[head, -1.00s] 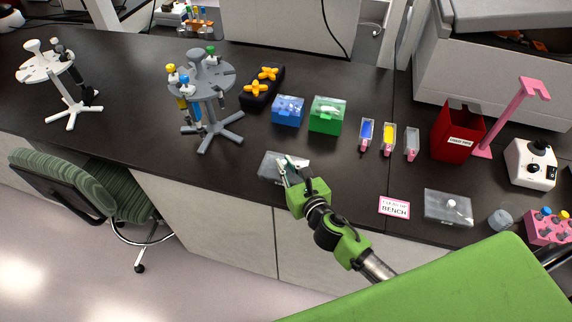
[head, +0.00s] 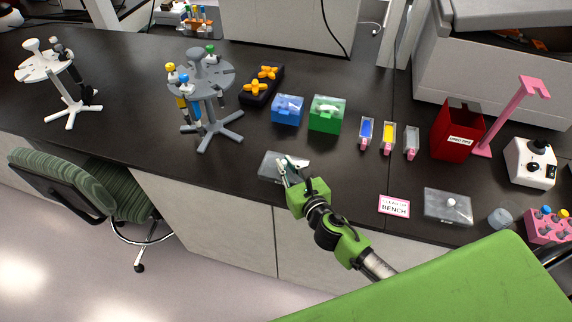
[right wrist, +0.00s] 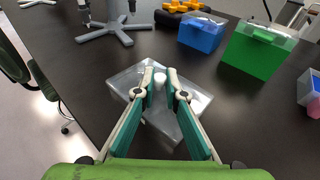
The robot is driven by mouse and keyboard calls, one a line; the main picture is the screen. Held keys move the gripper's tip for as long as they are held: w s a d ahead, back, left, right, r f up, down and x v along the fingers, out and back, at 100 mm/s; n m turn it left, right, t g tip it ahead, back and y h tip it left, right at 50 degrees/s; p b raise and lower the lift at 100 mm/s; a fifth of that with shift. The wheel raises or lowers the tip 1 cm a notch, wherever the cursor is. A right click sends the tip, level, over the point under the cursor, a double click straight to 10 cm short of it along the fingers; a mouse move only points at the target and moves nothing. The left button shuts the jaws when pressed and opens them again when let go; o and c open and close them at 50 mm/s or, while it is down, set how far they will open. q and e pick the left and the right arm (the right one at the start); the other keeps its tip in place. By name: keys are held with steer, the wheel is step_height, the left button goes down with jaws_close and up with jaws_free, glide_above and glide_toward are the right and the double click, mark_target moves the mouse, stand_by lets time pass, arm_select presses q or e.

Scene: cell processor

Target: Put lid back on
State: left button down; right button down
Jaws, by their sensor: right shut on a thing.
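A clear lid (head: 270,163) with a white knob (right wrist: 159,79) is at the bench's front edge, below the blue box. My right gripper (head: 286,163) is over it, and in the right wrist view its two fingers (right wrist: 160,88) are closed around the knob. The lid looks close to the bench top; I cannot tell whether it touches. The blue box (head: 287,113) and green box (head: 326,117) stand behind the gripper, each with a clear top. My left gripper is not in view.
A grey pipette stand (head: 204,95) is to the left of the gripper. Small blue, yellow and clear troughs (head: 388,140), a red bin (head: 456,132) and a pink-edged sign (head: 394,206) are to the right. The bench between the held lid and the boxes is clear.

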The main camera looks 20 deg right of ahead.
steer(key=shift+f+b, duration=0.3)
steer(key=shift+f, duration=0.1)
steer(key=c, duration=2)
jaws_free()
steer(key=v, duration=1.2)
